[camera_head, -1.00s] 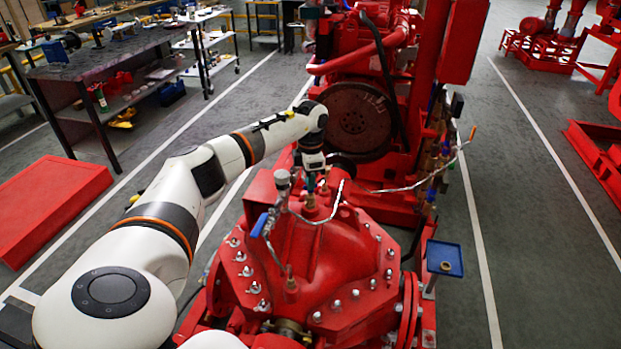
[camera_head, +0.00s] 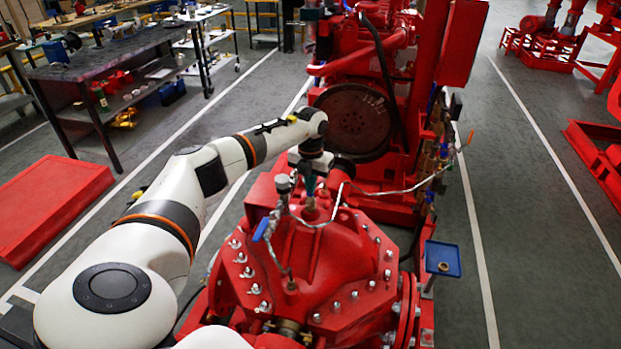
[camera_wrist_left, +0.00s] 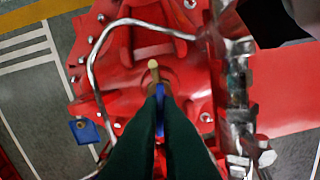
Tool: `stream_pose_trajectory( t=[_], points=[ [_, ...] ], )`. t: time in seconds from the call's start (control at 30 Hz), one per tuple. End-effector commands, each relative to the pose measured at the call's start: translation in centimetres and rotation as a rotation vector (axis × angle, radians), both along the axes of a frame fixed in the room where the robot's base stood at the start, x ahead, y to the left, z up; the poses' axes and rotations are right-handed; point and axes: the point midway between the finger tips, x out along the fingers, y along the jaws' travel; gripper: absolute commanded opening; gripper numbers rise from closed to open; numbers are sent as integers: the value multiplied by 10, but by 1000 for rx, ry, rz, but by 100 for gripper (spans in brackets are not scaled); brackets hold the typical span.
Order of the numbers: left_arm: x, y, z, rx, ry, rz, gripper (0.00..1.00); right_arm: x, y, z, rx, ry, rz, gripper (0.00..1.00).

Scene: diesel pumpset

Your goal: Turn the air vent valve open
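The air vent valve sits on top of the red pump casing (camera_head: 322,255). In the left wrist view it shows as a brass fitting (camera_wrist_left: 153,70) with a blue handle (camera_wrist_left: 160,97). My left gripper (camera_head: 309,190) points down at it from above. In the left wrist view its two dark green fingers (camera_wrist_left: 161,105) lie on either side of the blue handle, with only a narrow gap that the handle fills near the tips. The fingers look shut on the handle, whose lower part is largely hidden between them. My right gripper is out of view.
A gauge (camera_head: 283,183) and a second blue lever (camera_head: 261,228) stand left of the valve. A silver pipe (camera_head: 390,190) runs right from it. The red engine (camera_head: 355,118) rises behind. A small blue tray (camera_head: 442,259) is at the right. Open floor lies beyond.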

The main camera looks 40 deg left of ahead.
Motion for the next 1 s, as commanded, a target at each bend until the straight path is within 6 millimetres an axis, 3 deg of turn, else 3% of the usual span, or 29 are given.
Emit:
stream_pose_trajectory(
  t=[0.3, 0.83, 1.0],
  points=[
    [1, 1, 2, 0, -3, 120, 0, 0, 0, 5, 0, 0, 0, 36],
    [1, 1, 2, 0, -4, 143, 0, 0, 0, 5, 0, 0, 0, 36],
    [1, 1, 1, 0, -3, 142, 27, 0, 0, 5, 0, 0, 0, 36]
  ],
)
